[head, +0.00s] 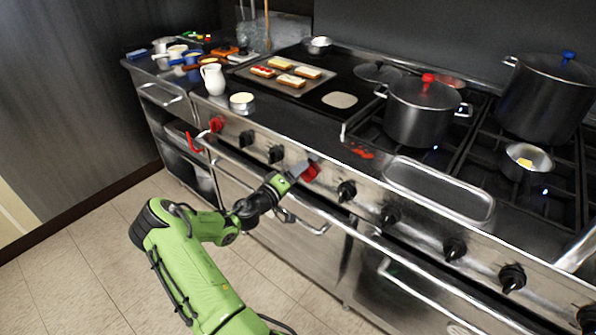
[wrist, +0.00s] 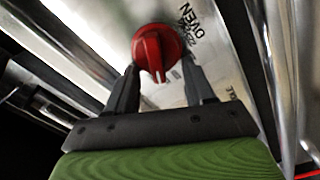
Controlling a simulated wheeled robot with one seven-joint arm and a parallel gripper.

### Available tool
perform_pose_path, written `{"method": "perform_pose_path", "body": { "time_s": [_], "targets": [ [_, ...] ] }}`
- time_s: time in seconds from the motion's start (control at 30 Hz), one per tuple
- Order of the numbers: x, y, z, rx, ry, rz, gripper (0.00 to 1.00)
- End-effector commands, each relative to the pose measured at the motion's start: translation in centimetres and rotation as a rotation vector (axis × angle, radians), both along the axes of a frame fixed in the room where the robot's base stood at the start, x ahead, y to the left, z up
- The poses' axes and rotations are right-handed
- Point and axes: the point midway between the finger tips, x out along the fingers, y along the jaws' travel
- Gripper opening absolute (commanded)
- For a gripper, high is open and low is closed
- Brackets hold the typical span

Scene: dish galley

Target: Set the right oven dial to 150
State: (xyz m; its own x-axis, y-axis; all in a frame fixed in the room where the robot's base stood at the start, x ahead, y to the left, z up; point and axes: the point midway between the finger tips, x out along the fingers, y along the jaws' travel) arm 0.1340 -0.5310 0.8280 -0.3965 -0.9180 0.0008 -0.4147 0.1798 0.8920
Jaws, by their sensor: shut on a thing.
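The right oven dial (head: 311,173) is a red knob on the steel front panel of the range. In the wrist view the red dial (wrist: 157,50) sits between my fingertips, its raised ridge running roughly up and down the picture. The word OVEN is printed beside it; the smaller marks are too blurred to read, so I cannot tell its setting. My gripper (head: 303,168) is shut on the dial, one finger on each side. In the head view the gripper partly covers the dial. Another red dial (head: 216,124) is further left on the panel.
Black knobs (head: 347,190) line the panel on both sides of the right dial. A long steel rail (head: 375,243) runs below it, close to my arm. A pot with a red-knobbed lid (head: 420,112) and a tray of toasts (head: 262,82) stand on top. The floor in front is clear.

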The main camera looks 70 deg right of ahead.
Motion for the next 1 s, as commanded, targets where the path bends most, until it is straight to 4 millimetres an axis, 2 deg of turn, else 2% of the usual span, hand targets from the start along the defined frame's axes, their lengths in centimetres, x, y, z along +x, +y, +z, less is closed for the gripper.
{"method": "perform_pose_path", "body": {
  "time_s": [0.2,0.5,1.0],
  "targets": [
    [0.22,-0.05,-0.33,0.074,0.167,0.002,0.22],
    [0.24,-0.08,-0.74,0.144,0.328,0.001,0.22],
    [0.24,-0.08,-0.99,0.175,0.399,0.001,0.22]
  ]
}}
